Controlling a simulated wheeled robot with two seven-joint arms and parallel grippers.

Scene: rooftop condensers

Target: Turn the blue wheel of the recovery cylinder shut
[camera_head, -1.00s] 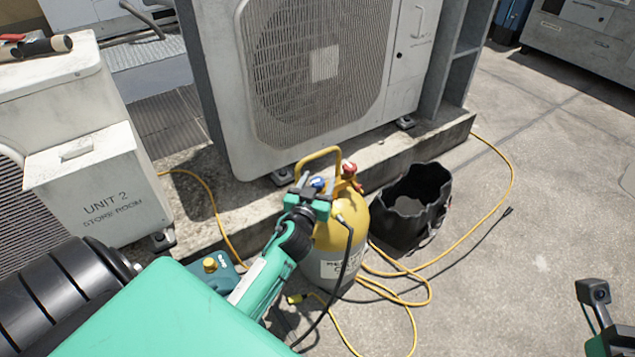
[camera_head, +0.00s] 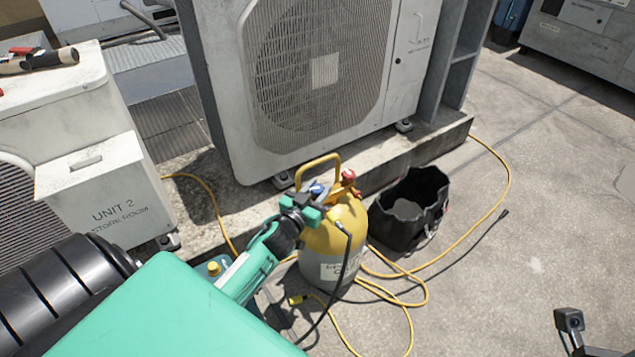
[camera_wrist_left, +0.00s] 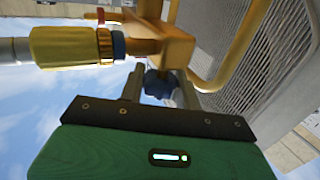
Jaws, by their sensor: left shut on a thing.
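The yellow recovery cylinder (camera_head: 345,225) stands upright on the concrete, with a yellow handle loop (camera_head: 319,163) on top. Its blue wheel (camera_head: 317,189) shows just beyond my left gripper (camera_head: 319,198). In the left wrist view the blue wheel (camera_wrist_left: 158,84) sits between the two fingers of my left gripper (camera_wrist_left: 160,90), which is shut on it. The gripper hides part of the wheel. A red wheel (camera_head: 348,177) is to the right of the blue one. Only a camera and dark parts of my right arm show at lower right; its fingers are out of frame.
A black open bucket (camera_head: 412,212) stands right of the cylinder. A yellow hose (camera_head: 395,298) lies looped on the ground. A large condenser (camera_head: 300,80) stands behind, and the Unit 2 box (camera_head: 105,200) is at left.

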